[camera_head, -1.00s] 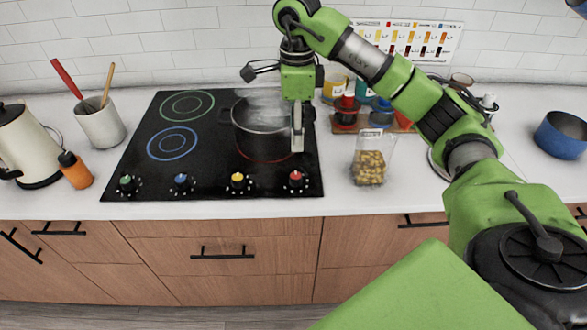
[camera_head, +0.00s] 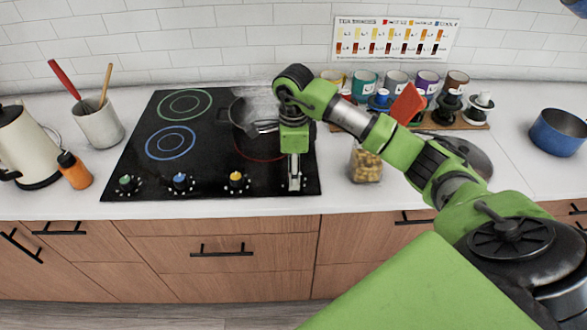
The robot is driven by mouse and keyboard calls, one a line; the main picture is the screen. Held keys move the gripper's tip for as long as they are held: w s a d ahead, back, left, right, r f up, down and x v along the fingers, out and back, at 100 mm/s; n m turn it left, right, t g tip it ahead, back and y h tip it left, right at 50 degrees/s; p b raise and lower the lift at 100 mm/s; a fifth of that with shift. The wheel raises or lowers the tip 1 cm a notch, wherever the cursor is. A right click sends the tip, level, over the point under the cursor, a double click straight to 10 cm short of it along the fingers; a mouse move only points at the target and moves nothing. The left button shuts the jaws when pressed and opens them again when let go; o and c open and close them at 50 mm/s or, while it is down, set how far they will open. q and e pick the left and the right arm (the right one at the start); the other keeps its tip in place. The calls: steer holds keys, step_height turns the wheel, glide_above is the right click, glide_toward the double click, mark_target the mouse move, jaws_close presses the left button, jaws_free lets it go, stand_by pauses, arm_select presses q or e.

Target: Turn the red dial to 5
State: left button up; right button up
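The black cooktop (camera_head: 215,140) has a row of dials along its front edge. My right gripper (camera_head: 294,186) points down at the right end of that row, where the red dial sits. The fingers cover the red dial, so its pointer and setting are hidden. I cannot tell whether the fingers touch it or are closed around it. The green dial (camera_head: 126,183), blue dial (camera_head: 180,181) and yellow dial (camera_head: 236,180) stand clear to the left. My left gripper is not in view.
A pot (camera_head: 238,112) stands on the cooktop behind my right gripper, partly hidden. A jar of yellow pieces (camera_head: 366,166) stands to the right, under my forearm. A kettle (camera_head: 24,150), an orange bottle (camera_head: 74,172) and a utensil crock (camera_head: 98,124) are left; a blue pot (camera_head: 558,133) is far right.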

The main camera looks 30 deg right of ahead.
steer(key=c, duration=1.1)
